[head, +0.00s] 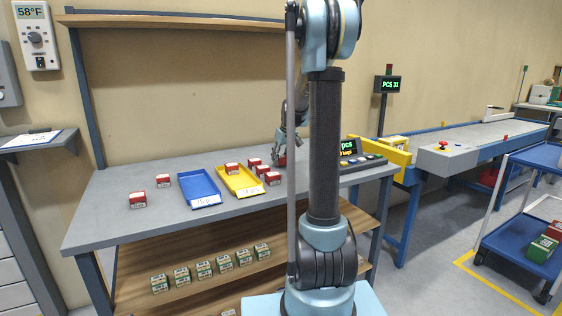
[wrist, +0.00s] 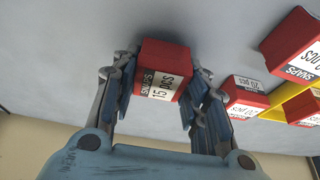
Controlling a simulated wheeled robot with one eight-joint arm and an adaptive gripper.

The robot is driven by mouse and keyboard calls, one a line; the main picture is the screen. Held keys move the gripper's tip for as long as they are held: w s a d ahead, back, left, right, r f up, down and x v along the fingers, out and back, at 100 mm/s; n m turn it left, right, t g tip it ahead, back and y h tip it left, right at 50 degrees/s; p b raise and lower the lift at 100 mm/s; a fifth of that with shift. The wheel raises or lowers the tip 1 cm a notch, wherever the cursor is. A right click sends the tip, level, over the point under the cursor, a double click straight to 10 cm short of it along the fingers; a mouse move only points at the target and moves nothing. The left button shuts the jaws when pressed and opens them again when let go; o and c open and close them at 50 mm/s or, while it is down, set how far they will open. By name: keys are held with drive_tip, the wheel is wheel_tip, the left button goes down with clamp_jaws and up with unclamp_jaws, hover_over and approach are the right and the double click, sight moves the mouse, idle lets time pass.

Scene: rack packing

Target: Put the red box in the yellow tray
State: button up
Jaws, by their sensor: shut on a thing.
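My gripper (head: 283,150) is low over the grey table, right of the yellow tray. In the wrist view, its fingers (wrist: 163,95) are on either side of a red box (wrist: 160,68) labelled SNAPS 15 pcs, and it is shut on that box. In the head view the held box (head: 281,161) is partly hidden by the gripper. The yellow tray (head: 241,184) lies on the table with a white label at its front and a red box (head: 232,168) in it. Part of the tray (wrist: 283,97) shows at the right of the wrist view.
Several loose red boxes (head: 272,178) stand between the tray and my gripper. A blue tray (head: 199,187) lies left of the yellow one, with more red boxes (head: 137,199) farther left. A button panel (head: 362,163) is at the right. Green boxes (head: 203,270) stand on the lower shelf.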

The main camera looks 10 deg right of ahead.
drive_tip(key=shift+f, duration=0.4)
drive_tip(key=o, duration=1.1)
